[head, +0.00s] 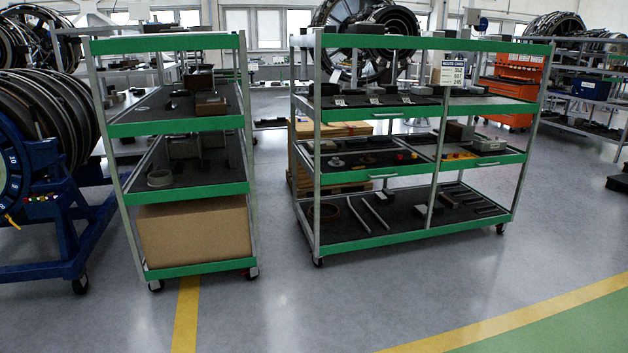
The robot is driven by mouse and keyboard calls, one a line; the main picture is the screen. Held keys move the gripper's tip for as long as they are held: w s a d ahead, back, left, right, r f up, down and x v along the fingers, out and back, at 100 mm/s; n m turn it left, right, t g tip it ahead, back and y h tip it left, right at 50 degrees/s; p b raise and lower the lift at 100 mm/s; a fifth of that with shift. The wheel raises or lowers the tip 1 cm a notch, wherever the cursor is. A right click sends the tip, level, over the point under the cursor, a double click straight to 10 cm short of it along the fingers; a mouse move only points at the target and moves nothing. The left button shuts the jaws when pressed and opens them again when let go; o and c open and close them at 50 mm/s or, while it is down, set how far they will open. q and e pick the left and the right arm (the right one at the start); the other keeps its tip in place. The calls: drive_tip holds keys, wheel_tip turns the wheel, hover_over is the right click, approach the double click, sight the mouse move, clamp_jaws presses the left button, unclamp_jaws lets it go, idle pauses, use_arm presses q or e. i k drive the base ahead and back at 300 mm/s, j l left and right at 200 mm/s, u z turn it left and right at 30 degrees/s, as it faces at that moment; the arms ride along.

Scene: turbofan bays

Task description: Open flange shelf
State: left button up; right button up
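A wheeled rack (410,238) with green edges and grey posts stands right of centre. Its middle level has a left shelf (375,171) with small round and ring-like parts, and a right shelf (490,162) with yellow and grey parts. Small handles show on the front edges of the middle and upper shelves. The upper shelf (380,113) carries dark parts with white tags. The middle shelves look level with the rack's front, not clearly pulled out. I cannot tell which one is the flange shelf. Neither of my grippers is in view.
A narrower green-edged rack (180,126) stands to the left, with a cardboard box (195,232) on its bottom level. A blue engine stand (45,270) is at far left. An orange tool cabinet (515,75) stands behind. The grey floor in front is clear.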

sight(383, 150)
drive_tip(key=i+l+z, duration=0.15)
drive_tip(key=i+z, duration=0.3)
drive_tip(key=i, duration=0.35)
drive_tip(key=i+j+z, duration=0.15)
drive_tip(key=i+z, duration=0.35)
drive_tip(key=i, duration=2.05)
drive_tip(key=i+j+z, duration=0.2)
drive_tip(key=i, duration=0.35)
drive_tip(key=i+j+z, duration=0.2)
drive_tip(key=i, duration=0.3)
